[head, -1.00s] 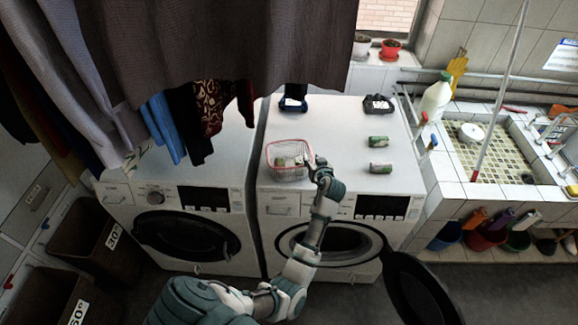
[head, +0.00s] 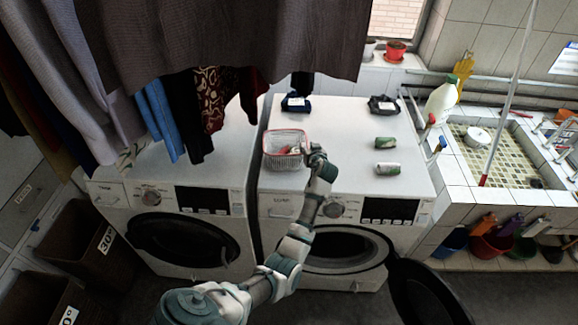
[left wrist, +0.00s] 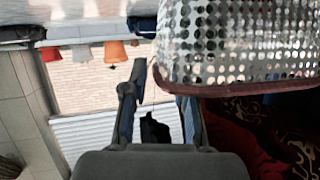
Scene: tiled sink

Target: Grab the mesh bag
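A pale see-through mesh basket with a red rim (head: 270,157) stands on top of the right washing machine; it is the only mesh container I see. Small contents show inside it, too small to name. In the left wrist view its perforated wall (left wrist: 235,40) and dark red rim fill the upper right. My left gripper (head: 315,153) is at the basket's right edge. In the left wrist view its fingers (left wrist: 160,100) are apart, and the basket covers the tip of one finger. Whether they touch it I cannot tell. My right gripper is not in view.
The right washing machine (head: 345,130) also holds two green-and-white cans (head: 387,169), a dark blue packet (head: 295,103) and a black packet (head: 383,105). Its round door (head: 425,290) hangs open in front. Clothes (head: 230,40) hang over the left machine. A tiled sink (head: 490,150) is at right.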

